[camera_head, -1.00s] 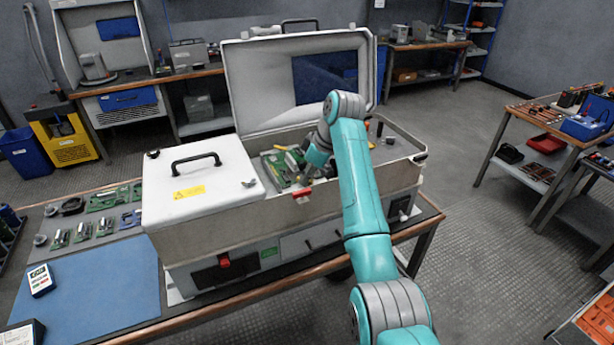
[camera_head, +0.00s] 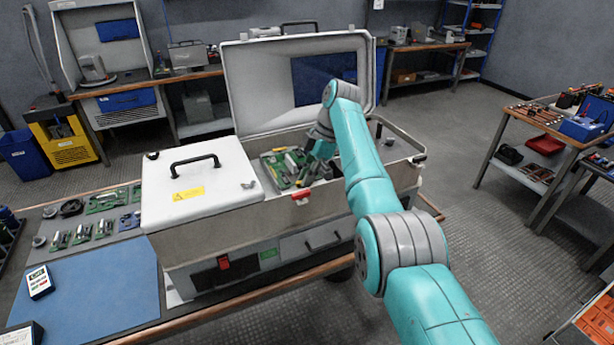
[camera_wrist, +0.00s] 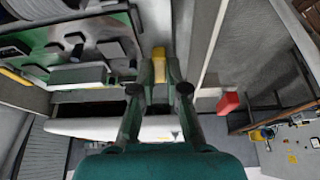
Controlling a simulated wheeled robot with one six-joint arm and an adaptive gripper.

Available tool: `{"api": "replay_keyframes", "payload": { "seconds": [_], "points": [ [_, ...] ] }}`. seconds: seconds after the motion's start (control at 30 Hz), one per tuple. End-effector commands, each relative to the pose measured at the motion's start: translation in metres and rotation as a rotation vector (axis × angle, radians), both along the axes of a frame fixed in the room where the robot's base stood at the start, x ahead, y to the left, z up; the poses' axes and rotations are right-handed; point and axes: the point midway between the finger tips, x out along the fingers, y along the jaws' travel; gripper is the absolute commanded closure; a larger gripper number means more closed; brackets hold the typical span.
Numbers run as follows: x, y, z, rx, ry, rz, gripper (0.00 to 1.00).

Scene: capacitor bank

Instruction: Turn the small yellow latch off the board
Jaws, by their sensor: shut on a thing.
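The green circuit board (camera_head: 275,168) lies inside the open case; it also shows at the upper left of the wrist view (camera_wrist: 112,20). The small yellow latch (camera_wrist: 159,62) is at the board's edge in the wrist view, between my fingertips. My gripper (camera_wrist: 160,75) is shut on the latch, one finger on each side. In the head view my gripper (camera_head: 308,174) reaches down into the case at the right side of the board. The latch cannot be made out there, and the wrist hides part of the case.
The grey case (camera_head: 215,235) has a raised lid (camera_head: 262,85) behind my arm and a white cover (camera_head: 220,185) with a black handle at left. A red catch (camera_head: 301,196) is on its front rim. A blue mat (camera_head: 95,285) lies on the bench at left.

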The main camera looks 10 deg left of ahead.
Motion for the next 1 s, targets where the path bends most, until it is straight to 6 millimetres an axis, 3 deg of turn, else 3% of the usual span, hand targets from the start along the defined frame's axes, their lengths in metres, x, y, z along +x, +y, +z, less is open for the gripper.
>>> {"api": "replay_keyframes", "payload": {
  "seconds": [0.9, 0.93, 1.0],
  "points": [
    [0.0007, -0.0008, -0.0011, -0.002, 0.000, 0.101, 1.00],
    [0.0007, -0.0008, -0.0011, -0.002, 0.000, 0.101, 0.84],
    [0.0007, -0.0007, -0.0011, -0.002, 0.000, 0.101, 0.66]
  ]
}}
